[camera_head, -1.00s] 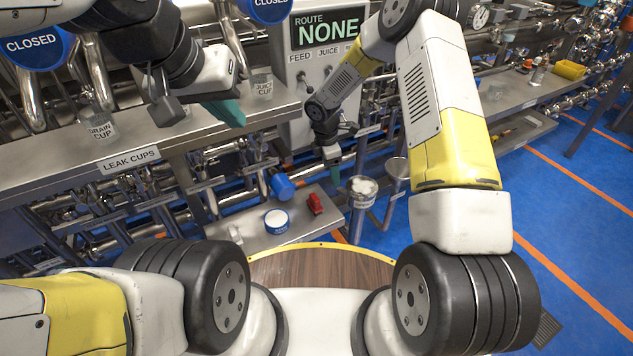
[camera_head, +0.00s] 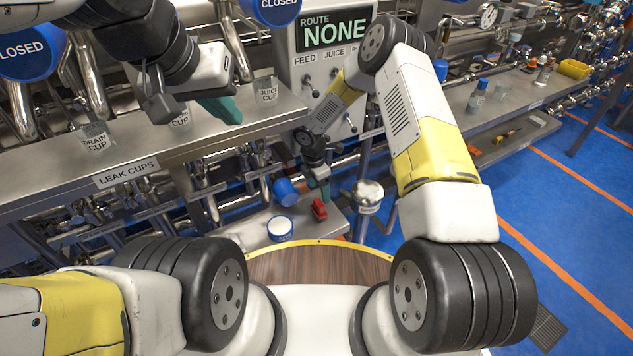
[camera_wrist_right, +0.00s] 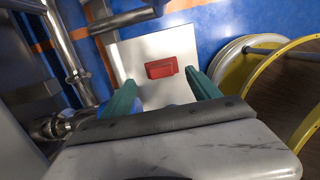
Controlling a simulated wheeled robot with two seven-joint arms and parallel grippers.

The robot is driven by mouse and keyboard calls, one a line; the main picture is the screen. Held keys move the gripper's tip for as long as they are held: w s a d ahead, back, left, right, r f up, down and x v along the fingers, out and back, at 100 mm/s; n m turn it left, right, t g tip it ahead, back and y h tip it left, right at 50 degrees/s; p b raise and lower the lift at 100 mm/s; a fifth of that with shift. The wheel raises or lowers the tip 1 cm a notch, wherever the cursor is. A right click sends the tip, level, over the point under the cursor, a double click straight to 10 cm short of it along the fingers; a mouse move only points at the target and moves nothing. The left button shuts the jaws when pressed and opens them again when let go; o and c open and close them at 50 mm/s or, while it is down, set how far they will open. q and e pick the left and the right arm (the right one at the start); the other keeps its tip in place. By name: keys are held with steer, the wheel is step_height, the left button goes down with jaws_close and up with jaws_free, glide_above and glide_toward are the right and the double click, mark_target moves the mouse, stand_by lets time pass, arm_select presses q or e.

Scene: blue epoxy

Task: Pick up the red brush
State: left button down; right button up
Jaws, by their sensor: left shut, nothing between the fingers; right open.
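The red brush (camera_head: 319,209) is a small red block lying on the low metal shelf (camera_head: 253,231). In the right wrist view the red brush (camera_wrist_right: 161,67) lies on the pale plate, ahead of and between the two green fingers. My right gripper (camera_wrist_right: 160,88) is open and empty, apart from the brush. In the head view my right gripper (camera_head: 322,186) hangs just above the brush. My left gripper (camera_head: 222,108) is above the upper shelf with its green fingers together, holding nothing. The brush's bristles cannot be made out.
A white-topped blue round container (camera_head: 280,228) stands left of the brush. A blue cylinder (camera_head: 285,191) sits behind it and a metal canister (camera_head: 367,195) stands to the right. Pipes run behind the shelf. Labelled cups, including the drain cup (camera_head: 96,137), stand on the upper shelf.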

mark_target(319, 203)
step_height(319, 203, down, 8)
steer(key=shift+r, duration=0.15)
stand_by(0.3)
steer(key=shift+c, duration=0.4)
steer(key=c, duration=1.4)
steer(key=shift+r, duration=0.15)
